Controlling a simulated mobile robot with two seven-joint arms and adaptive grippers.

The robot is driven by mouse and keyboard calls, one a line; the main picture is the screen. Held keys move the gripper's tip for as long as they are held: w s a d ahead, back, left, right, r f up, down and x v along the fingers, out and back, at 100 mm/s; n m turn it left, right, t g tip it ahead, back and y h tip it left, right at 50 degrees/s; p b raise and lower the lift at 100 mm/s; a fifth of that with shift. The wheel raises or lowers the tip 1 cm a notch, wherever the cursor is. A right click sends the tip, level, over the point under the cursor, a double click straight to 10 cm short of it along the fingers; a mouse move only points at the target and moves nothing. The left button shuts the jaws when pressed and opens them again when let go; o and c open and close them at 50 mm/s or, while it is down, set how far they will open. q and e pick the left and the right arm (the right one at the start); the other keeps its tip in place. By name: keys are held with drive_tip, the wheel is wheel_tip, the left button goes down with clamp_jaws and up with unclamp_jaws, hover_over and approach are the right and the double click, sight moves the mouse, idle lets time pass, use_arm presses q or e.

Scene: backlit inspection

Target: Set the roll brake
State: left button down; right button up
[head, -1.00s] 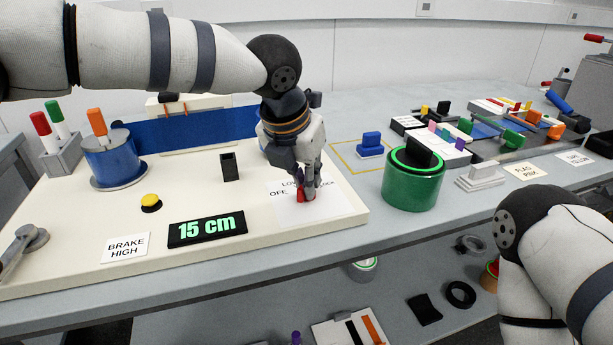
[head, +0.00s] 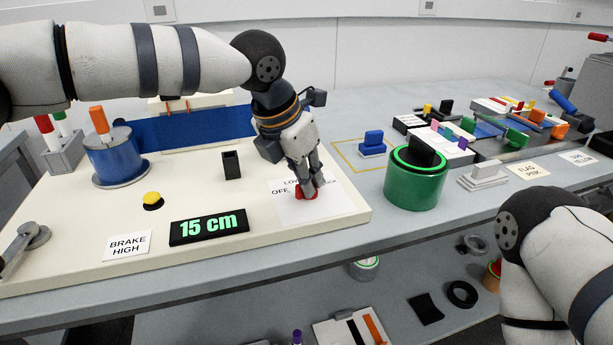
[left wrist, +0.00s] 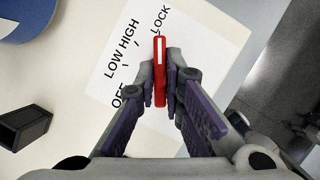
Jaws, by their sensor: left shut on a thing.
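The red brake knob (left wrist: 160,85) with a white pointer line stands on a white dial card (left wrist: 95,70) lettered OFF, LOW, HIGH and LOCK. In the left wrist view the line points up toward the LOCK side; I cannot tell which mark it meets exactly. My left gripper (left wrist: 166,75) is shut on the knob, one finger on each side. In the head view the left gripper (head: 309,190) partly hides the knob (head: 303,193) and the lettering. A card (head: 127,244) reads BRAKE HIGH. My right gripper is out of view.
A display (head: 208,227) reads 15 cm. A yellow button (head: 152,198), a dark square post (head: 231,165) and a blue roll (head: 188,130) share the cream panel. A green drum (head: 414,186) stands just right of the panel.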

use_arm(q)
drive_tip(key=c, duration=1.7)
unclamp_jaws()
drive_tip(key=v, duration=1.2)
drive_tip(key=shift+d, duration=0.1)
